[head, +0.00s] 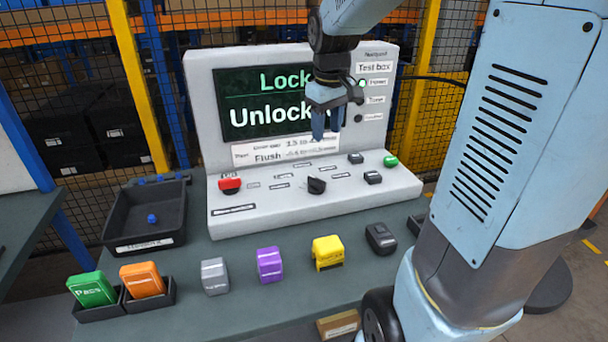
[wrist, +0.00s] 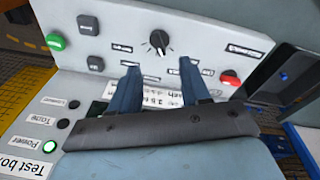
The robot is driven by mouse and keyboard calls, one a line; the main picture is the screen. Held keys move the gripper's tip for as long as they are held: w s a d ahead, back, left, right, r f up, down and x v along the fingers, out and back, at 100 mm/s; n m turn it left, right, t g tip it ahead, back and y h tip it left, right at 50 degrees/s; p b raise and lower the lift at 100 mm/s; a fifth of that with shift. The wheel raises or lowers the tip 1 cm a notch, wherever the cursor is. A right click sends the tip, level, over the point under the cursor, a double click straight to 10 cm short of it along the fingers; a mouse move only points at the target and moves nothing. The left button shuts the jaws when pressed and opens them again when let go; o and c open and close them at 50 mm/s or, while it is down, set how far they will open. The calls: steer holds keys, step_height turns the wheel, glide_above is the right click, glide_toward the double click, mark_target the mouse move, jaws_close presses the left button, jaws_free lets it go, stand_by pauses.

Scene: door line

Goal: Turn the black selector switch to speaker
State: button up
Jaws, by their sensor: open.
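The black selector switch (head: 316,185) is a round knob on the sloped grey panel of the test box (head: 290,205). In the wrist view the knob (wrist: 158,40) has a white pointer line, with small labels around it too blurred to read. My gripper (head: 327,130) is above the panel in front of the screen, fingers pointing down, apart from the switch. In the wrist view its two blue fingers (wrist: 157,80) are spread with nothing between them, and the knob lies beyond the tips. The screen (head: 265,103) reads "Lock" and "Unlock", partly hidden by my gripper.
A red button (head: 230,186), a green button (head: 391,161) and black square buttons (head: 373,177) share the panel. A black tray (head: 145,215) holds a small blue piece. Green, orange, grey, purple and yellow blocks (head: 328,252) stand along the bench front.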

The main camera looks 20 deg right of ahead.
steer(key=n+g, duration=0.2)
glide_toward(316, 178)
steer(key=f, duration=0.9)
steer(key=shift+s+d+f, duration=0.15)
steer(key=shift+s+f, duration=0.1)
steer(key=shift+f, duration=0.1)
